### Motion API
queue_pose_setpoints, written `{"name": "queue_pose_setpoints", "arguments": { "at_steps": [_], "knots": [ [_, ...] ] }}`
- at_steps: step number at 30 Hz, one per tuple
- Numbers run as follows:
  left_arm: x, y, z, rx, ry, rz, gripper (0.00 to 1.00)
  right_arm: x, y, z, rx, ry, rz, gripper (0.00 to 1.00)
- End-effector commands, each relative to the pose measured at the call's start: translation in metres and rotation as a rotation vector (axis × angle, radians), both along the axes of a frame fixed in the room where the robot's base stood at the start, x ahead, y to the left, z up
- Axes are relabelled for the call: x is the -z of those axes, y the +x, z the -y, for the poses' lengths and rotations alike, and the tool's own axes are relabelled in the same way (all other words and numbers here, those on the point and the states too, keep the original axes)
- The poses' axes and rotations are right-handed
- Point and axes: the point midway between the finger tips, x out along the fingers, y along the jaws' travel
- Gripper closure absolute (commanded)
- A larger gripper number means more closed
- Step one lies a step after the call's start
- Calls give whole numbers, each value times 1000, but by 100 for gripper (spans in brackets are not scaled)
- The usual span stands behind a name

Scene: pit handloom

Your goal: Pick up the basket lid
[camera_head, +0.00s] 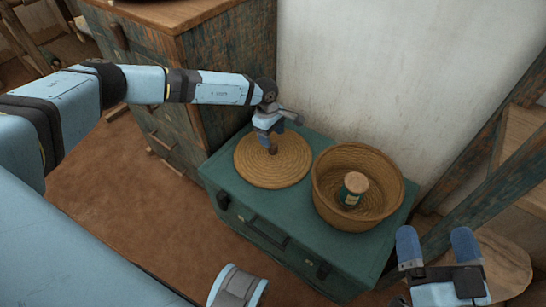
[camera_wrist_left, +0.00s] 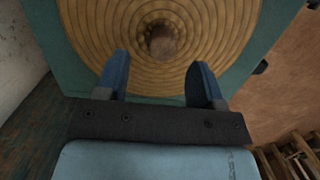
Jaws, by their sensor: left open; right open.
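The basket lid (camera_head: 254,165) is a round, coiled straw disc with a small brown knob at its middle. It lies flat on the left part of a green trunk (camera_head: 322,265). My left gripper (camera_head: 271,146) is over the lid, close to the knob. In the left wrist view, the lid (camera_wrist_left: 91,40) fills the upper middle, and the open left gripper (camera_wrist_left: 163,72) has its fingertips either side of and short of the knob (camera_wrist_left: 162,42). Whether the fingers touch the lid cannot be told. My right gripper (camera_head: 437,237) is open and empty at the lower right.
An open woven basket (camera_head: 330,205) stands on the trunk, right of the lid, with a cork-topped jar (camera_head: 353,188) inside. A wooden cabinet (camera_head: 225,75) stands behind on the left, and a pale wall (camera_head: 400,80) behind the trunk. Wooden beams and a round stool (camera_head: 505,262) are at the right.

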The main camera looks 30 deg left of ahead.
Motion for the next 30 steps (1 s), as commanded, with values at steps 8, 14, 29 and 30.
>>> {"name": "queue_pose_setpoints", "arguments": {
  "at_steps": [8,14,29,30],
  "knots": [
    [41,-4,5,-1,-1,0,38,30,2,-2,-25,-39,-74,0],
    [51,-4,7,-1,-1,1,38,35,2,-3,-33,-53,-100,0],
    [50,-4,7,-1,-1,1,94,35,2,-3,-33,-53,-100,0],
    [50,-4,7,-1,-1,1,94,35,2,-3,-33,-53,-100,0]
  ]
}}
